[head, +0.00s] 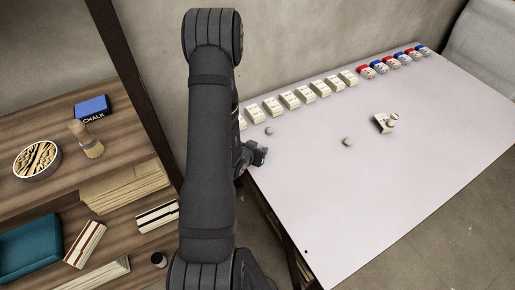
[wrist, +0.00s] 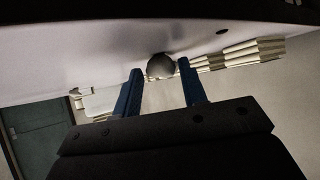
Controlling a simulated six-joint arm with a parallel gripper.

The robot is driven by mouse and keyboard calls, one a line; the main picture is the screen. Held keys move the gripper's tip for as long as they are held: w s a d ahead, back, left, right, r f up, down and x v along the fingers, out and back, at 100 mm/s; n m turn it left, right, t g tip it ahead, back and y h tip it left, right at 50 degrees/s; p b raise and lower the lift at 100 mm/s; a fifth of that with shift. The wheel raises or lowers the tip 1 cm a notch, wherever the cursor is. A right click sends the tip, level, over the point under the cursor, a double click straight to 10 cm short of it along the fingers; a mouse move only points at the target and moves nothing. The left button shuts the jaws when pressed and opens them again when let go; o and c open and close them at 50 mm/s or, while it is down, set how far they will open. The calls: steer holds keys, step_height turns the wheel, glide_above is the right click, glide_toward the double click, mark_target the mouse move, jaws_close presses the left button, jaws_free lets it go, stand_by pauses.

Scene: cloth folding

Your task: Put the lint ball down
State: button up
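My gripper (head: 261,156) is low at the left edge of the pale table (head: 400,200), partly hidden behind my arm in the head view. In the wrist view its two blue fingers (wrist: 158,74) are spread apart. A grey round lint ball (wrist: 161,66) shows between the fingertips, against the table surface, with a gap at the left finger. I cannot tell whether it lies between the fingers or just beyond them. In the head view, one small grey ball (head: 269,131) lies just beyond my gripper, and another ball (head: 347,141) lies farther right.
A cream block (head: 381,123) with a round piece (head: 392,120) at it stands mid-table. Cream blocks (head: 290,100) and red and blue-topped pieces (head: 390,64) line the back edge. A wooden shelf (head: 50,205) with chalk box (head: 92,108) stands left. The front right of the table is clear.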

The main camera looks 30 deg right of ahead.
steer(key=shift+f, duration=0.2)
steer(key=v, duration=0.6)
steer(key=shift+a+r, duration=0.15)
steer(key=shift+o, duration=1.3)
steer(key=shift+s+a+r, duration=0.3)
steer(key=shift+a, duration=0.05)
steer(key=shift+w+d, duration=0.15)
steer(key=shift+d, duration=0.05)
steer(key=x, duration=0.7)
steer(key=shift+d+f, duration=0.1)
steer(key=shift+f, duration=0.05)
jaws_close()
